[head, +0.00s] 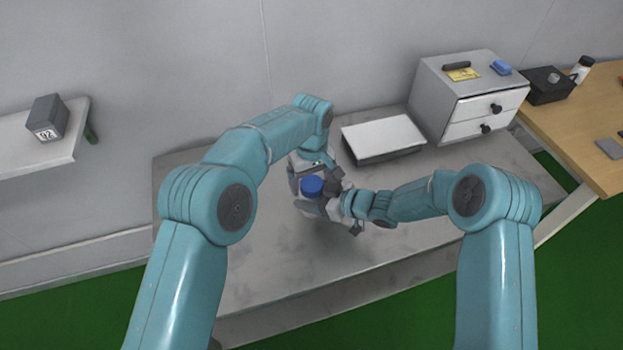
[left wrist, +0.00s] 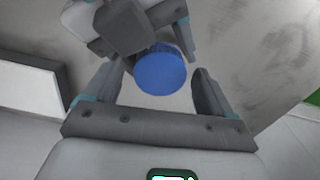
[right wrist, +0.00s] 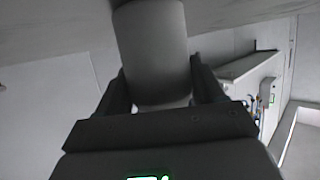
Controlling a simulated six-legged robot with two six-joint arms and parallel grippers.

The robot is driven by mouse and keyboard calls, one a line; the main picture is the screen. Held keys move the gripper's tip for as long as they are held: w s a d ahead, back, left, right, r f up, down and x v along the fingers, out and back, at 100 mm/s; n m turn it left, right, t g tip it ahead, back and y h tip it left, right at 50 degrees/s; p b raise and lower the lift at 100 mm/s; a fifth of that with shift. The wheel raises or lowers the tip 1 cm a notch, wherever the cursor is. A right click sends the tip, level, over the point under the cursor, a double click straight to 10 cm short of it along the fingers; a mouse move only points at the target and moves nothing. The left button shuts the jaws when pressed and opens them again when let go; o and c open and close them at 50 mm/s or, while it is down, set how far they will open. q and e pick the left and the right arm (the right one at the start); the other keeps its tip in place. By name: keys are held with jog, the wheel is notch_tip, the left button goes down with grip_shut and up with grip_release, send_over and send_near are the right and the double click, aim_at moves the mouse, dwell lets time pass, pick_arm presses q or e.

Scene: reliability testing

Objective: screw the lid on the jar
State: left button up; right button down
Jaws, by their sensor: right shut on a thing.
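The blue lid (head: 312,185) is at the middle of the grey table, close to both grippers. In the left wrist view the round lid (left wrist: 162,72) shows from above. My left gripper (left wrist: 152,76) is open, with one finger on either side of the lid and a gap at each side. My right gripper (right wrist: 158,70) is shut on the jar, a plain grey cylinder (right wrist: 152,45), which shows between its fingers. The lid hides the jar's mouth, so I cannot tell how far the lid is threaded.
A flat white-topped box (head: 383,137) lies behind the grippers. A grey drawer cabinet (head: 440,105) stands at the back right. A wooden table (head: 570,120) is further right. The grey table's front (head: 290,265) is clear.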

pick_arm(q)
jog(key=shift+r, duration=2.3)
jog(key=shift+r, duration=0.1)
jog(key=shift+c, duration=0.4)
notch_tip(320, 180, up, 3)
jog(key=n, duration=0.3)
jog(key=shift+r, duration=0.15)
jog(key=shift+f, duration=4.05)
